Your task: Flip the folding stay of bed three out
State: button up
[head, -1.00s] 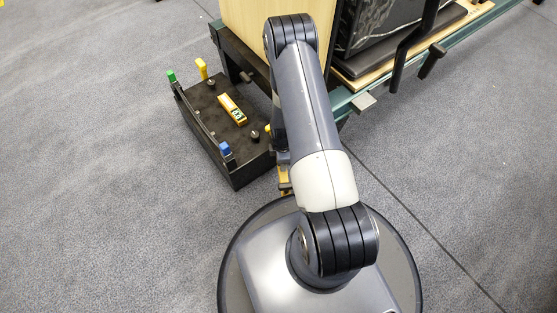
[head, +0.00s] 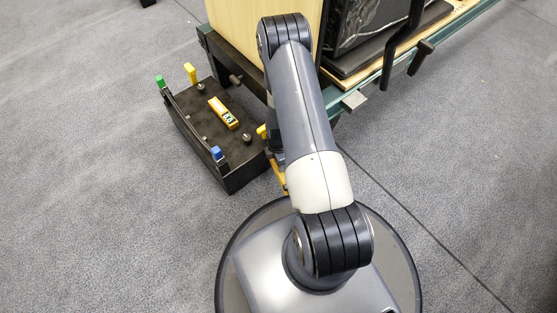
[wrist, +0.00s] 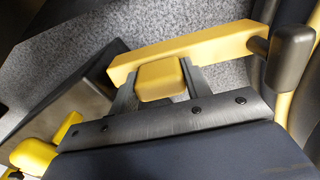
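The folding stay appears to be the yellow bar (wrist: 200,48), which runs across the top of the wrist view and has a dark round-ended knob (wrist: 290,58) at its right end. A short yellow block (wrist: 160,78) sits at the bar's near side. My gripper (wrist: 160,85) has one dark finger along each side of this block, with no clear gap, so it looks shut on it. Part of a yellow bar (head: 279,176) shows just left of my base.
A low black box (head: 228,165) with green, yellow and blue pegs stands on the grey floor left of my arm; a yellow meter (head: 223,113) lies on it. The bed's green frame (head: 405,68) and a pale wooden panel (head: 235,28) are behind. Floor left and right is open.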

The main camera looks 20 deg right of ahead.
jog(key=o, duration=0.4)
jog(key=shift+o, duration=0.2)
jog(key=shift+r, duration=0.1)
notch_tip(320, 180, up, 11)
jog(key=p, duration=0.4)
jog(key=shift+f, duration=0.2)
jog(key=shift+c, duration=0.6)
